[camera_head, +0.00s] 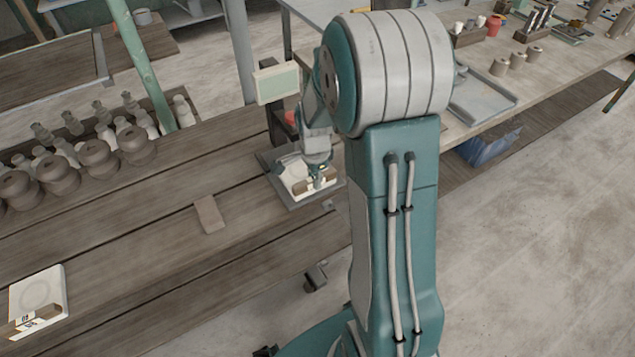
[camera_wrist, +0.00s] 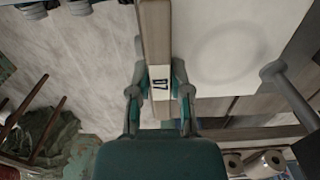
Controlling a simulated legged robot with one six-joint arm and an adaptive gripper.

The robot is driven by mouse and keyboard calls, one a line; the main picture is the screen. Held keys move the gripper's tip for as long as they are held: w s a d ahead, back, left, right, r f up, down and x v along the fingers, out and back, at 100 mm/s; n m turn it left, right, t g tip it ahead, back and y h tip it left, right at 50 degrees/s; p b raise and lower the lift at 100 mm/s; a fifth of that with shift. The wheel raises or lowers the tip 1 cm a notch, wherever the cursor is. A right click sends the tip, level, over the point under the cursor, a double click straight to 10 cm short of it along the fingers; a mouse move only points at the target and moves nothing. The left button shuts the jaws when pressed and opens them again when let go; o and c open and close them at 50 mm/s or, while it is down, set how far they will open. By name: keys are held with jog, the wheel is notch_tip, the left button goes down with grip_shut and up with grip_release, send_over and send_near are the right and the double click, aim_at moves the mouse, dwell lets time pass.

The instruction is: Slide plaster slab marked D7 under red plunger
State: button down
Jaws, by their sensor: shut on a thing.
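The white plaster slab (camera_wrist: 235,40) has a faint round mark and a wooden edge strip (camera_wrist: 155,35). A label on the strip (camera_wrist: 159,85) appears to read D7. My gripper (camera_wrist: 158,92) is shut on this strip, with a finger on each side. In the head view, the slab (camera_head: 294,179) lies at the grey press plate (camera_head: 267,160), with my gripper (camera_head: 318,183) at its near edge.
Another white slab (camera_head: 38,292) with a labelled strip lies at the bench's lower left. A small brown block (camera_head: 209,214) lies left of the press. Brown pots (camera_head: 98,158) and bottles stand further left. A pale green panel (camera_head: 277,83) stands above the press.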

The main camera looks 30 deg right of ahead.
jog(key=shift+w+d, duration=0.15)
jog(key=shift+w, duration=0.7)
jog(key=shift+w+a, duration=0.2)
jog(key=shift+w, duration=0.45)
jog(key=shift+w, duration=0.65)
jog(key=shift+c, duration=2.4)
grip_release()
jog(key=shift+f, duration=0.1)
notch_tip(320, 180, up, 12)
